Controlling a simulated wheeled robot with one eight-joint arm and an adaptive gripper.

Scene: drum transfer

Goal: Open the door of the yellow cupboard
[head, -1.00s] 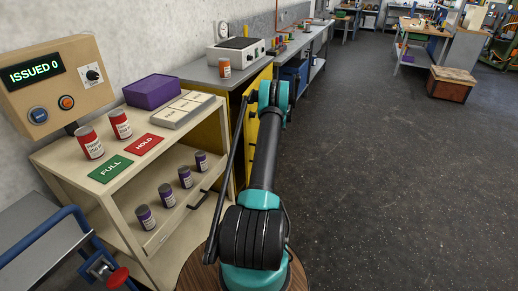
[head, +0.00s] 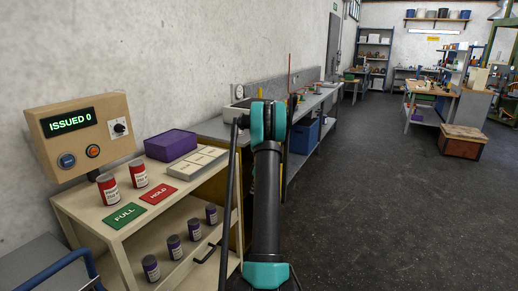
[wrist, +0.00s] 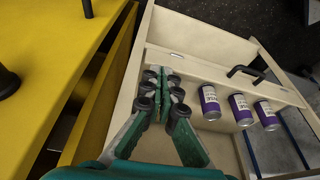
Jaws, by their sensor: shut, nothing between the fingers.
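The yellow cupboard (head: 212,190) stands under the grey bench, mostly hidden behind the cream cabinet and my arm in the head view. In the wrist view its yellow face (wrist: 48,45) fills the left side, with black knobs (wrist: 8,83) on it. A dark gap shows between this face and a yellow strip (wrist: 112,75) beside it; I cannot tell for sure how far the door stands open. My gripper (wrist: 170,82) is shut and empty, right of the yellow strip and over the cream cabinet. The head view hides my gripper behind the arm.
The cream cabinet (head: 115,240) has red cans (head: 138,172) on top and an open front with purple cans (wrist: 240,110) and a black handle (wrist: 245,72). A control box (head: 80,135) reads ISSUED 0. Dark floor (head: 390,220) on the right is free.

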